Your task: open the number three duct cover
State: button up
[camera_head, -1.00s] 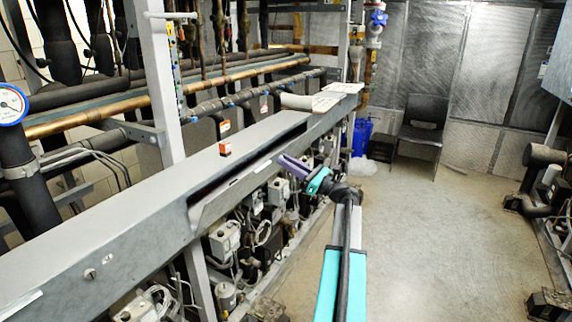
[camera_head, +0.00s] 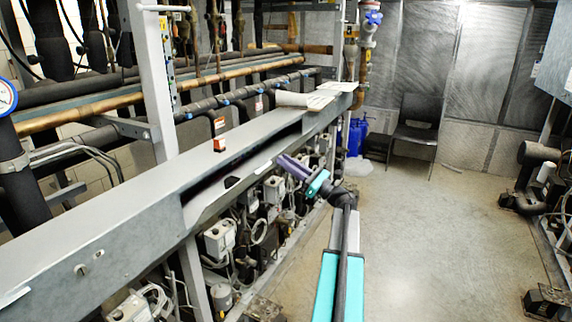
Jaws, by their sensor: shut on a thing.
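The duct cover (camera_head: 222,203) is a long grey metal flap on the front of the grey duct. It is tilted outward from the duct, leaving a dark gap along its top edge. No number can be read on it. My gripper (camera_head: 287,163), with purple fingers and a teal body, reaches up to the flap's outer edge from the right. It is shut on that edge, though the fingers hide the exact contact. A dark shape (camera_head: 232,181) shows in the gap; I cannot tell what it is.
Compressors and wiring crowd below the duct. A dark chair (camera_head: 417,125) stands at the back. The floor (camera_head: 430,235) to the right is clear.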

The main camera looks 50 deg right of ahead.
jog(key=shift+s+d, duration=0.1)
jog(key=shift+s+d+f+t+b, duration=0.15)
jog(key=shift+s+f+t+b, duration=0.5)
jog(key=shift+b, duration=0.6)
grip_shut()
grip_release()
jog(key=o, duration=0.8)
jog(key=shift+s, duration=0.1)
jog(key=s+r+p, duration=0.1)
jog(key=s, duration=0.2)
jog(key=s+d+r+p, duration=0.1)
jog(key=s+r, duration=0.1)
jog(key=s+d+r+p, duration=0.1)
jog(key=s, duration=0.2)
jog(key=shift+s+r, duration=0.35)
jog(key=shift+r, duration=0.05)
jog(key=shift+g, duration=0.25)
